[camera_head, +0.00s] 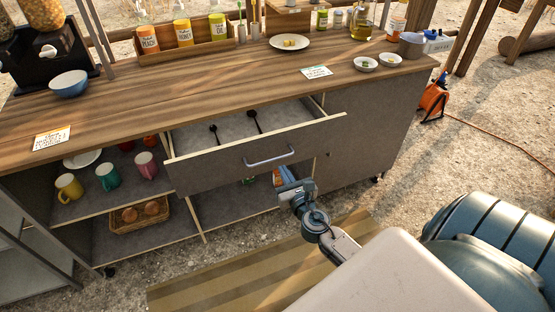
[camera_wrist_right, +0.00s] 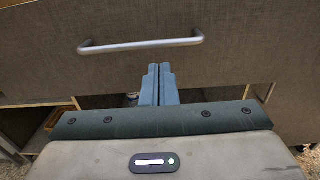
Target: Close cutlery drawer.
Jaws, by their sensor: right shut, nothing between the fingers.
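The cutlery drawer (camera_head: 217,166) under the wooden counter stands pulled out, with dark cutlery (camera_head: 253,121) lying inside. Its grey front carries a silver bar handle (camera_head: 270,160). In the right wrist view the handle (camera_wrist_right: 140,46) is above the fingertips, across the drawer front (camera_wrist_right: 240,70). My right gripper (camera_head: 290,187) is just below the handle, close to the lower part of the drawer front. Its blue fingers (camera_wrist_right: 158,84) are shut together and empty. I cannot tell whether they touch the front. My left gripper is not in view.
Below are open shelves with mugs (camera_head: 108,177) and a bread basket (camera_head: 140,215). The counter (camera_head: 200,95) bears a blue bowl (camera_head: 68,83), a plate (camera_head: 290,42), small bowls (camera_head: 365,64) and jars (camera_head: 183,32). A striped mat (camera_head: 220,277) lies on the gravel in front.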

